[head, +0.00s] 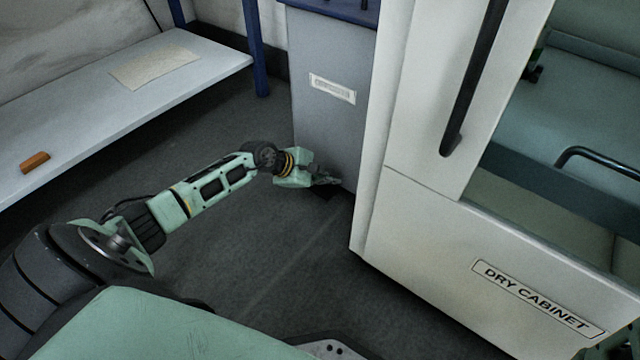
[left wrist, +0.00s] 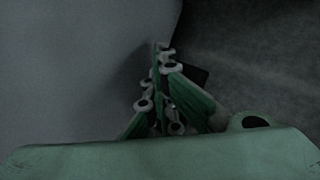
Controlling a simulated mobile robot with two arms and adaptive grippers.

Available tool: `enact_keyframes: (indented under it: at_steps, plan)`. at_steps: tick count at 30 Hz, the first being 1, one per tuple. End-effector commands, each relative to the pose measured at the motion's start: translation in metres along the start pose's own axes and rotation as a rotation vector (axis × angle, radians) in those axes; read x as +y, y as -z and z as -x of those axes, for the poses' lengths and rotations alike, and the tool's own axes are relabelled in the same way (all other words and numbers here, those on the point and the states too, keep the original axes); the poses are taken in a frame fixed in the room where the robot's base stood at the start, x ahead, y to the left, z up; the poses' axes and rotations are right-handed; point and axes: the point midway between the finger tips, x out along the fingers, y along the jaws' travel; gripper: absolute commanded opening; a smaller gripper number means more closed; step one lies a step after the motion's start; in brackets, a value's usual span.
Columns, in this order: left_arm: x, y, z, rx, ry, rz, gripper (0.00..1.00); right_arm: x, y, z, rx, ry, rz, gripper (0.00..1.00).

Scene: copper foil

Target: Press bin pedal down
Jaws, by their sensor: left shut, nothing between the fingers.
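The grey bin (head: 325,125) with a blue top and a white label stands on the floor at the upper middle of the head view. Its grey front fills the left of the left wrist view (left wrist: 70,70). My left gripper (head: 336,181) is shut and empty, low at the foot of the bin's front. In the left wrist view its closed fingers (left wrist: 161,52) point along the bin face. A small dark piece (left wrist: 197,72), seemingly the pedal, shows just right of the fingers, partly hidden by them. I cannot tell whether they touch it. My right gripper is out of view.
The white dry cabinet (head: 425,235) stands close on the right of the bin. A white bench (head: 110,100) on the left carries a beige sheet (head: 155,66) and an orange-brown block (head: 35,162). The dark floor (head: 225,145) between bench and cabinet is clear around my arm.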

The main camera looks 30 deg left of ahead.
Motion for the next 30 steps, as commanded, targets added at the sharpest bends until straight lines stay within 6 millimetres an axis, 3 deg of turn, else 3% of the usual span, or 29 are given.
enact_keyframes:
  at_steps: [3,30]
  plan:
    - [-0.0050,0.0079,-0.0039,0.012,0.003,-0.001,0.00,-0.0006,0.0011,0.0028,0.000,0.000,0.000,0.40]
    - [-0.0131,0.0143,-0.0118,0.014,0.009,0.000,0.00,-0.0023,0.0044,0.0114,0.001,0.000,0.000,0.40]
